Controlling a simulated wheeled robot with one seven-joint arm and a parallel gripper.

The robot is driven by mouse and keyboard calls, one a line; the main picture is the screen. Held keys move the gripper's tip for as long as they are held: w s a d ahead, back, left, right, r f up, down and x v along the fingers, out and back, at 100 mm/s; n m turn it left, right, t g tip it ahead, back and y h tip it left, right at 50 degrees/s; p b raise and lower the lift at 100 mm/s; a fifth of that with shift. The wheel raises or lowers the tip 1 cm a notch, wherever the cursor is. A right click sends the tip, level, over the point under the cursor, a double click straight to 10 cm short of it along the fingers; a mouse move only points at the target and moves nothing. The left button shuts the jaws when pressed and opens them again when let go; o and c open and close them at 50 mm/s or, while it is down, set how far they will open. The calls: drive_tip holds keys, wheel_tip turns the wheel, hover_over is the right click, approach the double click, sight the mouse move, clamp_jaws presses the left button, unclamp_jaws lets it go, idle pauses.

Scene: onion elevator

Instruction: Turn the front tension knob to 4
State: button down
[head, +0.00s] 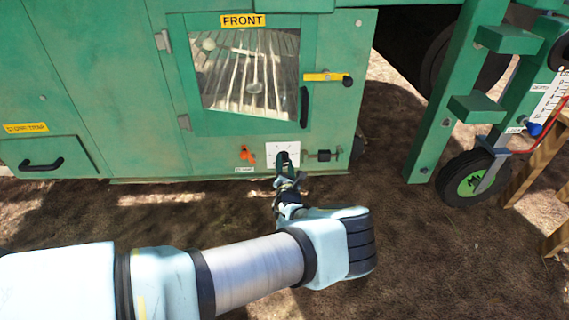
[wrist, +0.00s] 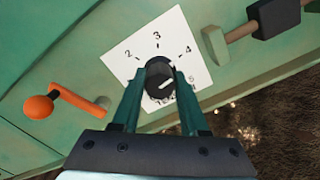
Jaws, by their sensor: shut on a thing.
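The front tension knob (wrist: 160,74) is round and black, set on a white dial plate (wrist: 187,41) with the numbers 2, 3 and 4 readable around it. Lettering below the knob is partly hidden by my fingers. A pale mark shows on the knob's upper face, but I cannot tell surely which number it points to. My gripper (wrist: 158,84) is shut on the knob, one finger on each side. In the head view the dial plate (head: 291,149) is low on the green machine's front, with my gripper (head: 286,172) at it.
An orange lever (wrist: 55,105) is left of the plate. A dark block on a rod (wrist: 275,18) is right of it. Above is a window (head: 245,72) under a FRONT label, with a yellow latch (head: 322,77). A wheel (head: 470,182) stands right; bare ground lies in front.

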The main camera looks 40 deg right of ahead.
drive_tip(key=shift+c, duration=2.1)
unclamp_jaws()
drive_tip(key=shift+s, duration=0.1)
drive_tip(key=shift+s+a+r+p, duration=0.1)
drive_tip(key=shift+s+a+p, duration=0.2)
drive_tip(key=shift+p, duration=0.05)
drive_tip(key=p+v, duration=0.3)
drive_tip(key=v, duration=0.7)
drive_tip(key=shift+p, duration=0.35)
